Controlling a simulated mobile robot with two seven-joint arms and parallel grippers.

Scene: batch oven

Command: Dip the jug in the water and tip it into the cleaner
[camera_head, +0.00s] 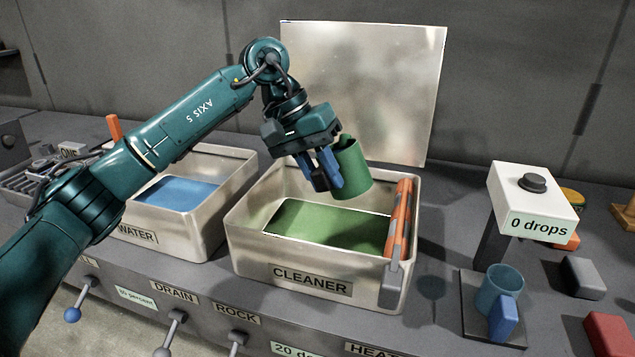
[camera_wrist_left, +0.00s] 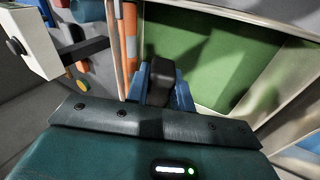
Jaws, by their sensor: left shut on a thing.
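A green jug (camera_head: 353,170) hangs above the cleaner tank (camera_head: 240,238), clear of the green liquid (camera_head: 320,225). It leans slightly, and I cannot tell what is inside it. My left gripper (camera_head: 326,172) is shut on the jug's handle side, to the left of its body. The wrist view shows the gripper's blue fingers (camera_wrist_left: 162,85) around a dark piece, with the green liquid beyond. The water tank (camera_head: 205,225), with blue liquid (camera_head: 177,191), stands left of the cleaner tank. My right gripper is not in view.
A raised metal panel (camera_head: 375,90) stands behind. To the right are a "0 drops" box (camera_head: 530,205) and a clear blue cup (camera_head: 497,287) on a dark plate. Levers line the front.

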